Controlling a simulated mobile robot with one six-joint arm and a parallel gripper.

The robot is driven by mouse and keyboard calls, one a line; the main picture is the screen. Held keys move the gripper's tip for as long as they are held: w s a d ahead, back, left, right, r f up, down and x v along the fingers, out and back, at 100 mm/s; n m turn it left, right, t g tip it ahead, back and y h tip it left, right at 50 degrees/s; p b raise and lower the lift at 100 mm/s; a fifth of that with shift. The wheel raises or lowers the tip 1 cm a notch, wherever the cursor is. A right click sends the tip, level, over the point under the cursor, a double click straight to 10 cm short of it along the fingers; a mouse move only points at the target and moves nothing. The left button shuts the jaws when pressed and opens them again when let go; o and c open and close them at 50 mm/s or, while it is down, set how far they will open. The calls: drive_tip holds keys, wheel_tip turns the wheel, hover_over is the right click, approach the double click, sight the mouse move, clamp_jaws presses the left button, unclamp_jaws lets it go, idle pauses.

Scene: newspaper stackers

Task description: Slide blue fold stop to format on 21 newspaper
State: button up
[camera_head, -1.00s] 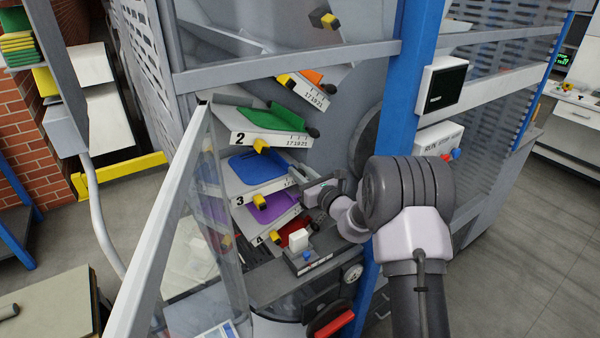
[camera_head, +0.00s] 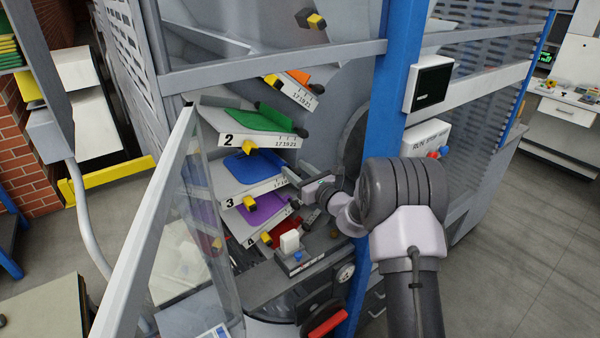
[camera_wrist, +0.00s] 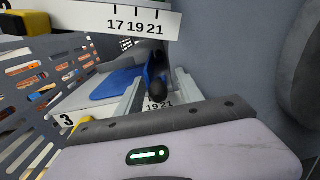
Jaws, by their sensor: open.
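The blue pocket plate (camera_head: 245,168) lies on shelf 3 (camera_head: 262,190), below the green shelf 2. It also shows in the wrist view (camera_wrist: 112,84). The blue fold stop (camera_wrist: 147,72) stands at the plate's right end, with a black knob (camera_wrist: 154,90) at its front. The scale, 19 21 (camera_wrist: 160,105), is partly covered by my gripper. My gripper (camera_head: 288,176) is open at the right end of shelf 3. In the wrist view its fingers (camera_wrist: 158,80) appear on either side of the knob; I cannot tell whether they touch it.
Shelf 2 (camera_head: 258,140) with its 17 19 21 scale hangs close above my gripper. The purple shelf 4 (camera_head: 240,226) lies below. A blue post (camera_head: 390,120) stands beside my arm, and a glass door (camera_head: 205,225) stands open at the left.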

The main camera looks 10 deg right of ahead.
drive_tip(key=v, duration=1.7)
drive_tip(key=shift+s, duration=0.2)
drive_tip(key=shift+d, duration=0.15)
